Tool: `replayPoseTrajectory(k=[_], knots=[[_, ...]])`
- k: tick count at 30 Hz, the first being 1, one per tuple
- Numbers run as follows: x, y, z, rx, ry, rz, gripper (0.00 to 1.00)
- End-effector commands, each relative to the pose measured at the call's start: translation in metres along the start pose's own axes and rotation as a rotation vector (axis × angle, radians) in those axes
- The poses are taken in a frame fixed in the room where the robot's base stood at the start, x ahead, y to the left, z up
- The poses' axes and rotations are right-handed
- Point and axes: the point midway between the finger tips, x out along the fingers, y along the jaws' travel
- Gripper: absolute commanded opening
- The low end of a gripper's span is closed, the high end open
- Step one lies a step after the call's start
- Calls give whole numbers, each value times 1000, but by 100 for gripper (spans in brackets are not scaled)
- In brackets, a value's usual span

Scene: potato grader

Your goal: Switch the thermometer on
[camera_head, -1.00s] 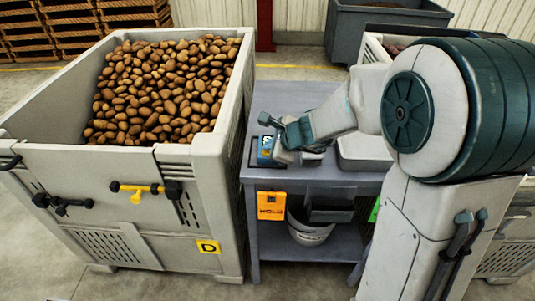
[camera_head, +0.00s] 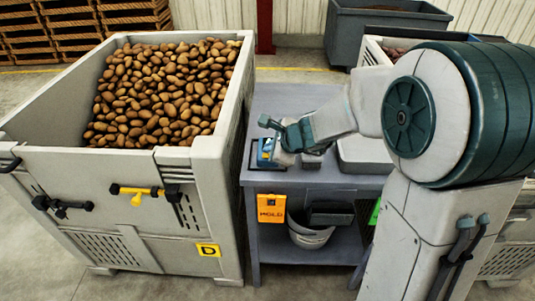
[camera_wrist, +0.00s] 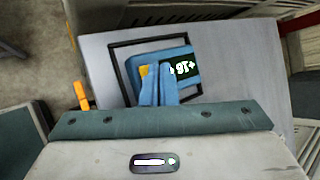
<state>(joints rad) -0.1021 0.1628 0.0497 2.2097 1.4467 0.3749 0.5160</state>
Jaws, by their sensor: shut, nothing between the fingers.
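The thermometer (camera_wrist: 188,58) is a blue device lying on the grey table, inside a black square outline. In the wrist view its dark display shows light, rotated characters, partly covered by my gripper. A yellow-orange patch (camera_wrist: 146,71) on it shows beside my fingers. My gripper (camera_wrist: 160,68) is shut and empty, its blue fingers over the thermometer beside the display. I cannot tell whether the tips touch it. In the head view the thermometer (camera_head: 264,150) shows only in part, behind my gripper (camera_head: 270,155).
A large grey bin (camera_head: 190,195) full of potatoes stands close left of the table (camera_head: 290,98). A grey tray (camera_head: 365,152) sits on the table to the right. An orange box (camera_head: 271,208) hangs at the table's front. A white bucket (camera_head: 311,234) stands on the lower shelf.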

Motion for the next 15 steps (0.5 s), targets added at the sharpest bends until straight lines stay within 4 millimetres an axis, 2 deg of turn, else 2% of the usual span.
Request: replayPoseTrajectory(k=[15], knots=[[-10,-7,7,1,-1,-1,0]])
